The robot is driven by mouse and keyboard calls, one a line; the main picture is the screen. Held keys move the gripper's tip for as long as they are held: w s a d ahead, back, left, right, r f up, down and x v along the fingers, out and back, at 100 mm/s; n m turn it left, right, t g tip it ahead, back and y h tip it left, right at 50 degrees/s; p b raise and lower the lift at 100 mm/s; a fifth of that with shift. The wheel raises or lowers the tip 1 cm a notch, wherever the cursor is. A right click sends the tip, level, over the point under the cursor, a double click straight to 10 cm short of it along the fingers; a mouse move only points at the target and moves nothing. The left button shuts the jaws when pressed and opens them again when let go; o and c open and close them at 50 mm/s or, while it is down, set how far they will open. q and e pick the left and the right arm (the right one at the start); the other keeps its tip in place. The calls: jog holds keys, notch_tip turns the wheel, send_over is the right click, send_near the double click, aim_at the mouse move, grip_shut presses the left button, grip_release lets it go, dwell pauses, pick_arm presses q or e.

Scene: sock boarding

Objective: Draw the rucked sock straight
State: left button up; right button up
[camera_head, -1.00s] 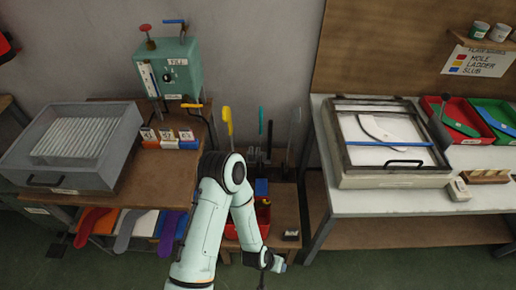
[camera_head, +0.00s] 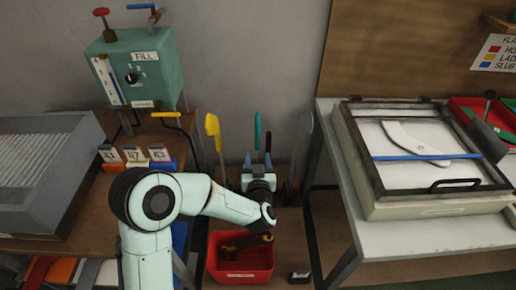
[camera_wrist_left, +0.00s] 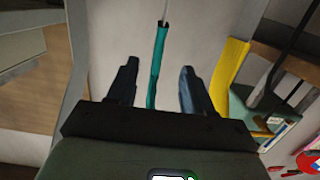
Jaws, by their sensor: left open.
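A narrow teal upright piece (camera_head: 257,130) stands near the wall in the head view; I cannot tell if it is a sock on a form, and no rucks can be made out. My left gripper (camera_head: 257,160) is open just in front of its lower part. In the left wrist view the teal piece (camera_wrist_left: 154,78) shows between the two spread fingers, with a thin grey stem beyond its end. A yellow upright piece (camera_head: 213,128) stands to its left; it also shows in the wrist view (camera_wrist_left: 229,75). My right gripper is not in view.
A red bin (camera_head: 240,276) with dark items sits below my left arm. A grey upright piece (camera_head: 307,132) stands to the right. A green machine (camera_head: 135,70) labelled FILL and a grey box (camera_head: 45,190) are left. A framed light box (camera_head: 450,207) holding a white sock-shaped piece is right.

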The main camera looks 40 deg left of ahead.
pick_arm(q)
jog(key=r+b+x, duration=0.1)
jog(key=x, duration=0.8)
jog(key=shift+w+a+f, duration=0.15)
jog(key=shift+f, duration=0.25)
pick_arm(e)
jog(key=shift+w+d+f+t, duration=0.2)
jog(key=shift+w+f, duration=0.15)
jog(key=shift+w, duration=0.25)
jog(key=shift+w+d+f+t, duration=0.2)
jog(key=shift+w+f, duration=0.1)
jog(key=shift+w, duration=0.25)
pick_arm(q)
jog(key=c, duration=0.9)
jog(key=shift+f, duration=0.15)
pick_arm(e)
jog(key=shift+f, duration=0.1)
pick_arm(q)
jog(key=shift+f, duration=0.15)
